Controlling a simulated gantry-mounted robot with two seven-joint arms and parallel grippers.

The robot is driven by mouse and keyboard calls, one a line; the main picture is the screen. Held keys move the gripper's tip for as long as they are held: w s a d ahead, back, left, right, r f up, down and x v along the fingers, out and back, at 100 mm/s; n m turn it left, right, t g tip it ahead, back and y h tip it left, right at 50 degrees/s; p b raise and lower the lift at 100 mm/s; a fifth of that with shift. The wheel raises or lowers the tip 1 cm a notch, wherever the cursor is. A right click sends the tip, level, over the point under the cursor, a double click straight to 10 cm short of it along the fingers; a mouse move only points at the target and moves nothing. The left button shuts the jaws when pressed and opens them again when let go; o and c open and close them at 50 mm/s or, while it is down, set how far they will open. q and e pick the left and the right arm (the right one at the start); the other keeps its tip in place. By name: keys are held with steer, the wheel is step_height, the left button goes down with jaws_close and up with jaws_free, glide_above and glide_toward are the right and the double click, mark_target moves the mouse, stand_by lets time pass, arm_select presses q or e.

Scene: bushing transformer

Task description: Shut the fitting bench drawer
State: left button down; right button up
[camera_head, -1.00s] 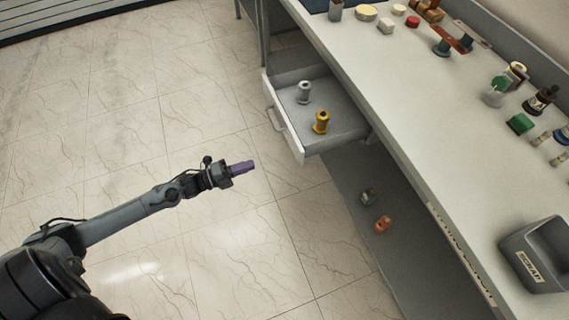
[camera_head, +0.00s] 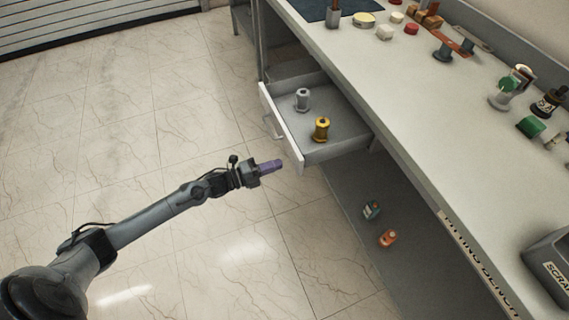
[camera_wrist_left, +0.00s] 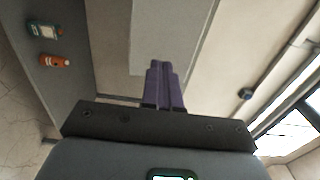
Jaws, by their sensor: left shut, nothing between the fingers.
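The fitting bench drawer (camera_head: 338,152) is pulled out from under the bench top, with its white front panel (camera_head: 280,128) and handle (camera_head: 272,126) facing left. A grey spool-shaped part (camera_head: 302,100) and a yellow one (camera_head: 321,129) stand upright in it. My left gripper (camera_head: 270,166), with purple fingers, is shut and empty, just left of the near end of the drawer front. In the left wrist view the shut fingers (camera_wrist_left: 164,85) point toward a pale panel (camera_wrist_left: 172,35), probably the drawer. Contact cannot be told. My right gripper is not in view.
The fitting bench (camera_head: 400,110) carries several parts and a grey scrap bin (camera_head: 550,262). A teal item (camera_head: 371,210) and an orange item (camera_head: 388,238) rest on the lower shelf. The tiled floor (camera_head: 110,130) left of the drawer is clear.

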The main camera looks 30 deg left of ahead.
mark_target(293, 159)
arm_select(q)
steer(key=shift+b+x, duration=0.35)
steer(key=shift+x, duration=1.55)
steer(key=shift+w, duration=0.1)
